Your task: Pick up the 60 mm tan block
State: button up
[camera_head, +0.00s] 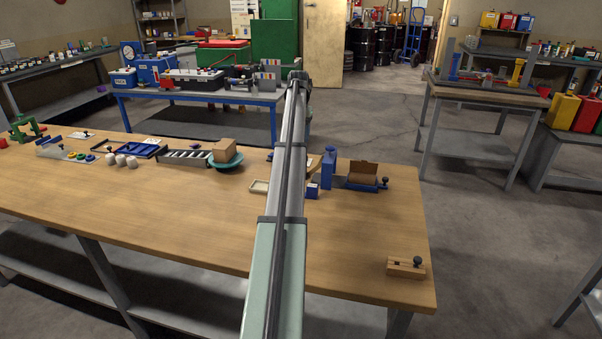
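A tan block (224,150) rests on a round teal dish (229,165) at the back of the wooden workbench, left of my arm. Its top and front faces show. My arm runs from the bottom middle of the view up past the bench's back edge, to the right of the block and apart from it. My gripper cannot be made out; my own arm seems to hide it.
A black ribbed ramp (187,158) stands just left of the dish. A small pale tray (260,187), a blue-and-white cube (313,190) and a blue upright fixture (328,168) are near my arm. A knobbed wooden piece (405,268) lies front right. The bench's front middle is clear.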

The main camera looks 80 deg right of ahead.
jog(key=f, duration=0.5)
jog(key=s+f, duration=0.1)
jog(key=f, duration=0.2)
jog(key=shift+s+d+f, duration=0.1)
jog(key=shift+f, duration=0.15)
jog(key=shift+a+f, duration=0.15)
jog(key=shift+f, duration=1.15)
jog(key=shift+a+f, duration=0.1)
jog(key=shift+f, duration=1.2)
jog(key=c, duration=0.7)
